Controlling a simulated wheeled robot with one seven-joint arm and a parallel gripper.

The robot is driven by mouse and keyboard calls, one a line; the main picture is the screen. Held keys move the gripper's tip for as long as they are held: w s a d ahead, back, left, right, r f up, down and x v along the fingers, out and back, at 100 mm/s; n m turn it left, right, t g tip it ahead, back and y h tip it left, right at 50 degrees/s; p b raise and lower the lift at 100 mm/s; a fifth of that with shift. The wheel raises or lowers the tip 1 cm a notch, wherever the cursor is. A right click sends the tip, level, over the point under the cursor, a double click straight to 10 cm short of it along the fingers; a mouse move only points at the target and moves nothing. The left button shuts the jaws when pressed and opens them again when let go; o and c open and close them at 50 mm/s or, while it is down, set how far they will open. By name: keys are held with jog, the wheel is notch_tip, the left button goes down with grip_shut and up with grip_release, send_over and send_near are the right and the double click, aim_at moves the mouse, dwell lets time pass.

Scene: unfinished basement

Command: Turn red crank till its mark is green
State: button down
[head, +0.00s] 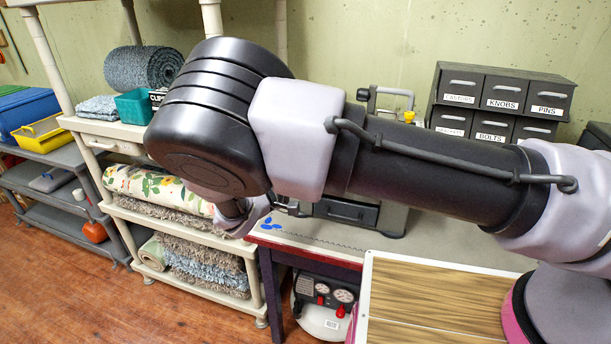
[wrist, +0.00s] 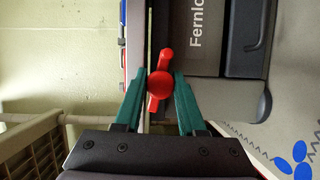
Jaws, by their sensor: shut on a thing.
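The red crank (wrist: 161,84) is seen from close up in the wrist view, with a round hub and a short arm pointing up. My gripper (wrist: 162,76) has its two green fingers on either side of the crank and is shut on it. The crank is at the edge of a dark grey machine (wrist: 197,85) lettered "Fernlo", the rest of the word cut off. In the head view the machine (head: 392,218) stands on the bench, partly behind my arm. The crank is hidden there. I see no coloured mark clearly as the crank's own in either view.
The bench (head: 290,238) has blue spots on its top. Labelled drawers (head: 495,97) stand at its back. A cream shelf unit (head: 118,129) with rugs stands left of the bench. A compressor (head: 318,318) sits underneath. A wood-topped surface (head: 425,300) is in front.

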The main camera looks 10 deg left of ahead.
jog(key=shift+s+f, duration=0.1)
jog(key=shift+f, duration=0.05)
dwell(0.4)
jog(key=c, duration=0.5)
grip_release()
jog(key=v, duration=1)
jog(key=shift+s+a+r, duration=0.15)
jog(key=shift+s+r, duration=0.1)
jog(key=shift+s, duration=0.05)
